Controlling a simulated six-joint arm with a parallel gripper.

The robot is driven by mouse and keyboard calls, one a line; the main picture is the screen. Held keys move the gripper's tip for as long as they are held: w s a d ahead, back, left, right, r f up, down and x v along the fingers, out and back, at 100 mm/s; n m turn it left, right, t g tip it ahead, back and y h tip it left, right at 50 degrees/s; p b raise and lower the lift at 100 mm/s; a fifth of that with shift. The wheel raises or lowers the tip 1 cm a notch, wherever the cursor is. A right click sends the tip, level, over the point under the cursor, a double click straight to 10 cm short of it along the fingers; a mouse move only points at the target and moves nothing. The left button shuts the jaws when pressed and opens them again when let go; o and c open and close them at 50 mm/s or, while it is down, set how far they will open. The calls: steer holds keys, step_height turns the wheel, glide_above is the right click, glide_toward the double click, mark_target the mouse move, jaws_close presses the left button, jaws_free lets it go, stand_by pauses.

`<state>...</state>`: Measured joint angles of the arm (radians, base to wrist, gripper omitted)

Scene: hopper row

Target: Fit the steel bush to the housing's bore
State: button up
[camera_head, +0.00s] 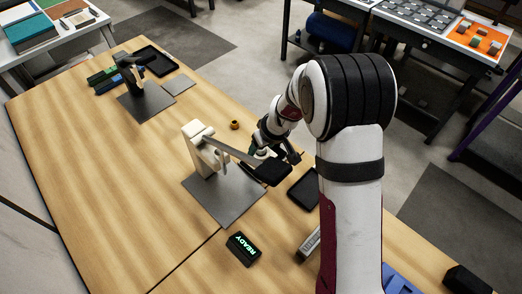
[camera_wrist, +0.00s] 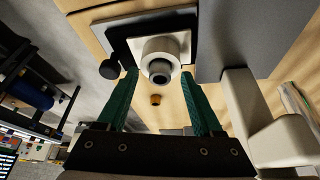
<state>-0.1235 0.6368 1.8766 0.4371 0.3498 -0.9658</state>
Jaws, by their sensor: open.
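In the wrist view a pale round body (camera_wrist: 165,46), which looks like the housing, stands on a white square plate with a black piece around it. A dark grey ring (camera_wrist: 160,72), likely the steel bush, shows at its near end; I cannot tell how deep it sits. My gripper (camera_wrist: 164,76) has its two green fingers apart, one on each side of the ring, with visible gaps. In the head view my gripper (camera_head: 276,153) is beside the cream stand's arm, and the housing and bush are not clear there.
A cream stand (camera_head: 199,148) on a grey plate (camera_head: 222,203) reaches its arm close to my gripper. A small orange-brown ring (camera_head: 235,125) lies on the table behind. A black tray (camera_head: 303,190) and a READY display (camera_head: 243,249) are nearby.

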steer(key=v, duration=1.5)
steer(key=shift+s+r, duration=0.2)
steer(key=shift+r, duration=0.15)
steer(key=shift+d, duration=0.1)
